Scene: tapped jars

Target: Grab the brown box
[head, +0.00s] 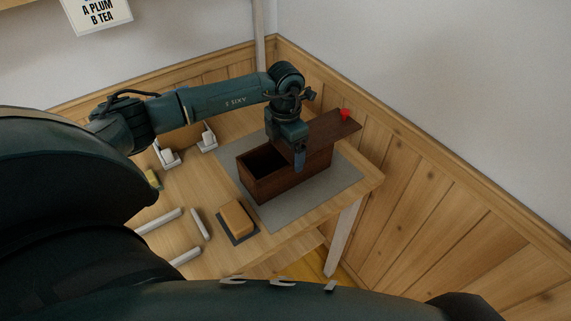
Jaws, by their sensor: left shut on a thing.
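The brown box (270,187) is a dark wooden box on a grey mat (330,186) on the table. Its lid (331,128), with a red knob (344,114), lies off to the right side, leaving the left part of the top open and dark inside. My left gripper (300,163) points down at the box's near wall, beside the lid's left end. It is shut on the box, apparently at the wall's upper edge. One finger shows outside the wall; the other is hidden. My right gripper is out of view.
A tan block (237,218) sits on a small dark mat left of the box. White bars (159,221) and white stands (208,139) are on the table's left. A wood-panelled wall (420,207) borders the table's right. A sign (98,13) hangs above.

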